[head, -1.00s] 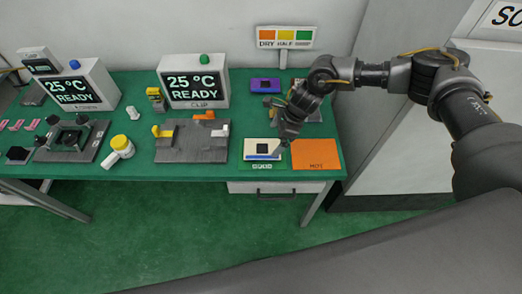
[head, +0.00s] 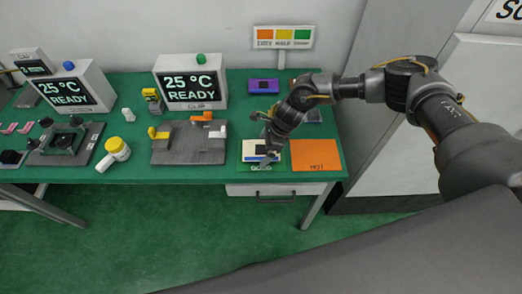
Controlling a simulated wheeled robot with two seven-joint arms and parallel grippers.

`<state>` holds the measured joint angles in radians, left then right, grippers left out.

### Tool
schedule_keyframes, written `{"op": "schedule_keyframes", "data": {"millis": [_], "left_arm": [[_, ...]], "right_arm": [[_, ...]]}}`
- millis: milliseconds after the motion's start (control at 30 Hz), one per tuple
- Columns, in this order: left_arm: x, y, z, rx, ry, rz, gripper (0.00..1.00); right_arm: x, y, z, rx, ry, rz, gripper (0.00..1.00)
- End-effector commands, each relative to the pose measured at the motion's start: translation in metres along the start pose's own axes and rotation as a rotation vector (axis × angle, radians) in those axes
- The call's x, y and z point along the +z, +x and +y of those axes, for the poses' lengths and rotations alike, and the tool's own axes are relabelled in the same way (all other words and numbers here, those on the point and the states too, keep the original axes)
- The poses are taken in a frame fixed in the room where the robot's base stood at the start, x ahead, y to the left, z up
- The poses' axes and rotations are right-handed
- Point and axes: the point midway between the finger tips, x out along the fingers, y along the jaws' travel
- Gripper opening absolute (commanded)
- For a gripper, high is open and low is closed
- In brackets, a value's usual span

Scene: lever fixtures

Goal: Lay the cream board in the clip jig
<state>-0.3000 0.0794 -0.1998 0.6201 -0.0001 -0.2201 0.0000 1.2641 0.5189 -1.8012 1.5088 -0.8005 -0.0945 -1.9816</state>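The cream board (head: 247,154), with a dark square and a dark blue edge, lies on a green pad at the front right of the bench. My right gripper (head: 269,151) points down over the right part of the board and hides some of it. I cannot tell whether its fingers touch the board or are open. The clip jig (head: 180,155) is a grey plate left of the board, with yellow, orange and white clips. No board lies in the jig. My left gripper is out of view.
An orange mat (head: 316,155) lies right of the board. The CLIP display box (head: 190,83) stands behind the jig. A yellow-capped white bottle (head: 114,152) and a dark fixture (head: 63,142) are farther left. A purple block (head: 263,86) lies behind the board.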

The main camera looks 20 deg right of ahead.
Motion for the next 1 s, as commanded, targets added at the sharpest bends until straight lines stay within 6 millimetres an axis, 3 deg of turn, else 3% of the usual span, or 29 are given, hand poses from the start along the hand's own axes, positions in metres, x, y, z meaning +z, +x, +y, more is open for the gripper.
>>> {"op": "schedule_keyframes", "data": {"millis": [33, 267, 667, 800, 1000], "left_arm": [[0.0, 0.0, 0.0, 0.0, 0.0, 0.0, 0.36], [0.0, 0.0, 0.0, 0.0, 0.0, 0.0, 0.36], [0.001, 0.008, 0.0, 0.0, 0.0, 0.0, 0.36], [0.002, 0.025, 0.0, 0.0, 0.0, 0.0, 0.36], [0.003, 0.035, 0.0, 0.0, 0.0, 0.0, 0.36]], "right_arm": [[0.0, 0.0, 0.0, 0.0, 0.0, 0.0, 0.87], [0.0, 0.0, 0.0, 0.0, 0.0, 0.0, 0.58], [0.003, -0.006, 0.0, 0.0, -0.001, -0.001, 0.57], [0.011, -0.024, -0.001, -0.004, -0.005, -0.004, 0.57], [0.044, -0.062, 0.036, -0.001, -0.011, -0.005, 0.57]]}}
